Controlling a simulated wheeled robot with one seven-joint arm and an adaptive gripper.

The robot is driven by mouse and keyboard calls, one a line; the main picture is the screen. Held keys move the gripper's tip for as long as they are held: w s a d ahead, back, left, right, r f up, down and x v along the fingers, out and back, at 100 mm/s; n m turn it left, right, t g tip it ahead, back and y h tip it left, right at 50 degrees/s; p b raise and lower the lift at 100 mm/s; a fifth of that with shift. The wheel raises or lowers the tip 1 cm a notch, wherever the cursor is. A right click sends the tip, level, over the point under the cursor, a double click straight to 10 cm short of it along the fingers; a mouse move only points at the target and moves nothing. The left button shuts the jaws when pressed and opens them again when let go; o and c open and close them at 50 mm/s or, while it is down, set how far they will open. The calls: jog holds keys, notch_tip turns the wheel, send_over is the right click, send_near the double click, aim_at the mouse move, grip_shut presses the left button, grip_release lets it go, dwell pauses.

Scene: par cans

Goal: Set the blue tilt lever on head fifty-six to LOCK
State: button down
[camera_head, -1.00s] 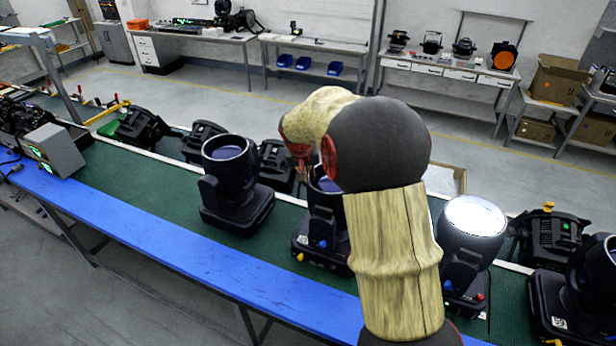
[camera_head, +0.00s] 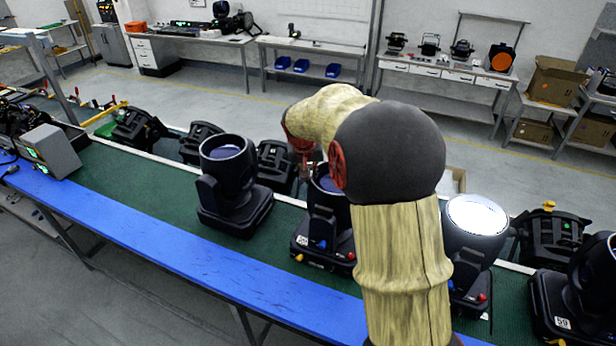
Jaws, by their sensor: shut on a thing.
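The middle moving head (camera_head: 326,205) stands upright on the green belt, partly behind my arm. Its white number tag (camera_head: 303,240) is too small to read surely. A blue lever (camera_head: 322,244) shows low on its front, and a yellow knob is at its base. My gripper (camera_head: 305,172) is small and partly hidden, pointing down at the left rim of this head. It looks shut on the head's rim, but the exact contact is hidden. The lever's LOCK marking cannot be read.
Another head (camera_head: 228,180) stands to the left. A lit head (camera_head: 474,235) stands to the right of my arm, and a head tagged 59 (camera_head: 575,295) is at the right edge. A blue front rail (camera_head: 150,235) runs along the belt. Dark fixtures stand behind.

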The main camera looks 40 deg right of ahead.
jog(key=c, duration=2)
grip_release()
jog(key=shift+s+d+r, duration=0.1)
jog(key=shift+s+d, duration=0.1)
jog(key=v, duration=1.2)
jog(key=s+a+f+n+t+y+b, duration=0.1)
jog(key=s+a+f+n+b, duration=0.1)
jog(key=s+a+f+b, duration=0.5)
jog(key=s+a+f+n+t+y+b, duration=0.1)
jog(key=s+a+f+n+b, duration=0.1)
jog(key=s+a+f+b, duration=0.5)
jog(key=s+a+f+n+y+b, duration=0.1)
jog(key=s+a+f+n+b, duration=0.2)
jog(key=s+a+f+b, duration=0.5)
jog(key=shift+s+a+f+t+y, duration=0.1)
jog(key=shift+s+a+f+t, duration=0.1)
jog(key=shift+s+a, duration=0.45)
jog(key=shift+s+a+f+t+y, duration=0.15)
jog(key=shift+s+a, duration=0.25)
jog(key=shift+s, duration=0.5)
jog(key=shift+s+a+f+t+y, duration=0.1)
jog(key=shift+s+a+f, duration=0.1)
jog(key=shift+s+a, duration=0.45)
